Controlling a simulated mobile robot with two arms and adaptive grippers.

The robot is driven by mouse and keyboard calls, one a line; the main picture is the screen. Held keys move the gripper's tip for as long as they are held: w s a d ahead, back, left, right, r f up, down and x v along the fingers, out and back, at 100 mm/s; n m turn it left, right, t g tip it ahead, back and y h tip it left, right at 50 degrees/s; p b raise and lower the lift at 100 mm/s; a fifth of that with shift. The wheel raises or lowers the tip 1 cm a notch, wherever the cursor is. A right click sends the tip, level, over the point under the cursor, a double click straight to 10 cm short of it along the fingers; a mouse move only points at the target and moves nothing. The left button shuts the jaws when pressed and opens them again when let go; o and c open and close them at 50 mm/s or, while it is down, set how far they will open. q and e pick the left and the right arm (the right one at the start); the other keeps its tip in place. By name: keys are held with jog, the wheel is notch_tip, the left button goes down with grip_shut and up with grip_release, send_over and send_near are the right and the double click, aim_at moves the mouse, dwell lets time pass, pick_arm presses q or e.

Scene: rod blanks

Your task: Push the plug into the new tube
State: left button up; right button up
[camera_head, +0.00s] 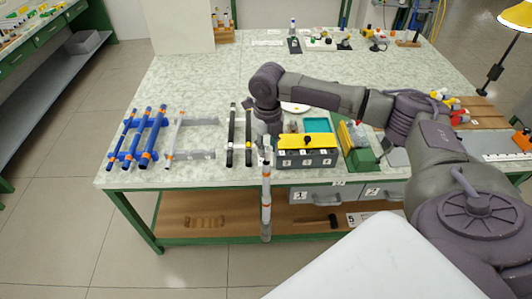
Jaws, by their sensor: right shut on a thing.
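My right gripper (268,128) comes down from above at the front edge of the table. It is shut on a long pale grey tube (266,190) with orange bands. The tube stands upright in the grip and hangs down past the table edge, apart from it. The fingertips are small and partly hidden. I cannot pick out the plug or tell whether one sits in the tube's upper end. Another thin pale tube with orange bands (173,135) lies on a grey rack (203,121) to the left. My left gripper is not in view.
Blue tubes (148,140) lie at the far left of the table (205,75). Two black bars (232,140) lie left of my gripper. Drawers (318,196) hang below.

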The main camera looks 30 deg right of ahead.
aim_at(267, 159)
jog(key=shift+a+f, duration=0.2)
notch_tip(267, 159, down, 4)
jog(key=shift+w+d+r+p, duration=0.1)
jog(key=shift+p, duration=0.6)
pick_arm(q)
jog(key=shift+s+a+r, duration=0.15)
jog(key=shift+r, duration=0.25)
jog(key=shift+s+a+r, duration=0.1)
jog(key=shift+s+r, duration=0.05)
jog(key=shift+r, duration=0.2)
pick_arm(e)
jog(key=shift+f, duration=0.25)
jog(key=o, duration=0.7)
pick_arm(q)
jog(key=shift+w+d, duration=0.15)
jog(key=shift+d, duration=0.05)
pick_arm(e)
jog(key=shift+o, duration=0.2)
jog(key=shift+r, duration=0.15)
